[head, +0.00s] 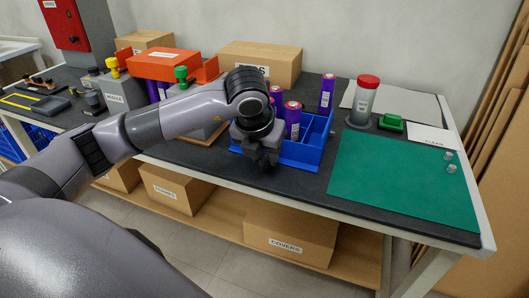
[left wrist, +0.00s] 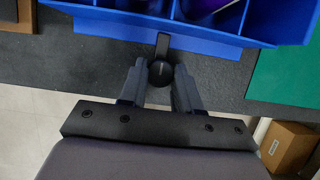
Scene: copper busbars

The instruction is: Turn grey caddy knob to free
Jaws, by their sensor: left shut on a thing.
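The grey knob (left wrist: 162,73) is a small dark round piece at the front edge of the blue caddy, with a short bar pointing toward the caddy in the left wrist view. My left gripper (left wrist: 160,80) has its fingers on either side of the knob and is shut on it. In the head view my left gripper (head: 264,163) is in front of the blue caddy (head: 303,151) and hides the knob. The caddy holds several purple cylinders (head: 292,118) in its compartments. My right gripper is not in view.
A green mat (head: 400,185) lies right of the caddy, with two small clear pieces on it. A red-lidded jar (head: 363,103) and a green block (head: 391,122) stand behind the mat. Grey and orange boxes stand to the left. Cartons sit on the lower shelf.

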